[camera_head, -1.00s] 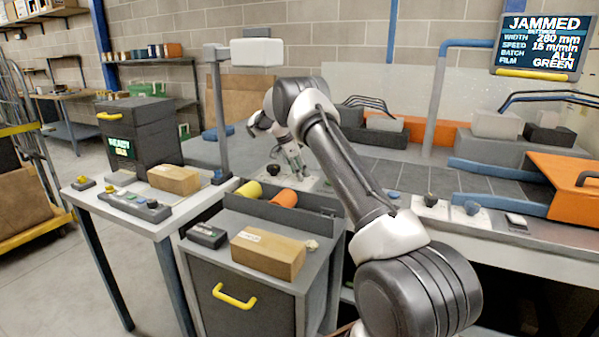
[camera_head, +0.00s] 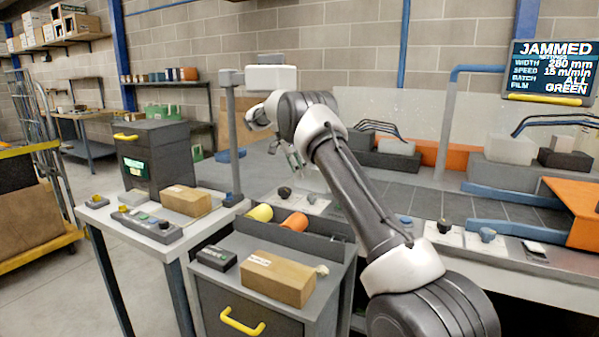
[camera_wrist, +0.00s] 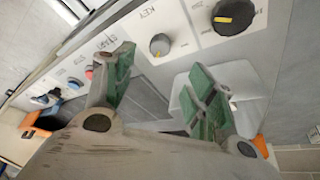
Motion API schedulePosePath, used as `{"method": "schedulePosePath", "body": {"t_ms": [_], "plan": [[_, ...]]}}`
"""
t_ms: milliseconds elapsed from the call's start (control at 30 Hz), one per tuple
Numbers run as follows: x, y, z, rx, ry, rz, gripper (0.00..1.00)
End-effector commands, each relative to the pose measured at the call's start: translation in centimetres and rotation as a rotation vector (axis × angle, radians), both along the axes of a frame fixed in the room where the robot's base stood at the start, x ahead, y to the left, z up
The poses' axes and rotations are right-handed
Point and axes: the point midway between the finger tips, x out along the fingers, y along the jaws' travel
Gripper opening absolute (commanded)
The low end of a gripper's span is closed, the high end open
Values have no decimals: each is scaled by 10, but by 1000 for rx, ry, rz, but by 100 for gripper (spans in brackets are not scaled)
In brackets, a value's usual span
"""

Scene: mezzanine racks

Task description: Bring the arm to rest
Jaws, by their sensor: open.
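My gripper (camera_head: 297,160) is open and empty at the end of my bent arm, above the control panel strip (camera_head: 320,207) at the front of the machine. In the wrist view its green-padded fingers (camera_wrist: 163,80) are spread apart with nothing between them. The fingers appear clear of the knobs.
A grey cabinet (camera_head: 240,290) with a carton (camera_head: 277,278) on top stands in front. A side table (camera_head: 160,232) holds a dark box (camera_head: 155,150) and another carton (camera_head: 186,200). A post (camera_head: 233,140) rises left of my gripper. A screen (camera_head: 550,72) reads JAMMED.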

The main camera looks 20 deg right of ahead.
Motion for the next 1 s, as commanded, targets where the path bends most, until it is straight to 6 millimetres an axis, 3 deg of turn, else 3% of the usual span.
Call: {"method": "schedulePosePath", "body": {"t_ms": [267, 467, 567, 633, 733, 867, 1000], "plan": [[0, 0, 0, 1, 7, 17, 56], [5, 2, -3, 20, 61, 214, 56], [-2, 7, -27, 56, 146, 385, 56], [-16, 11, -52, 94, 226, 511, 56], [-41, 19, -62, 151, 306, 693, 56], [-85, 30, -50, 221, 370, 921, 56], [-137, 40, -22, 272, 396, 1133, 56]]}}
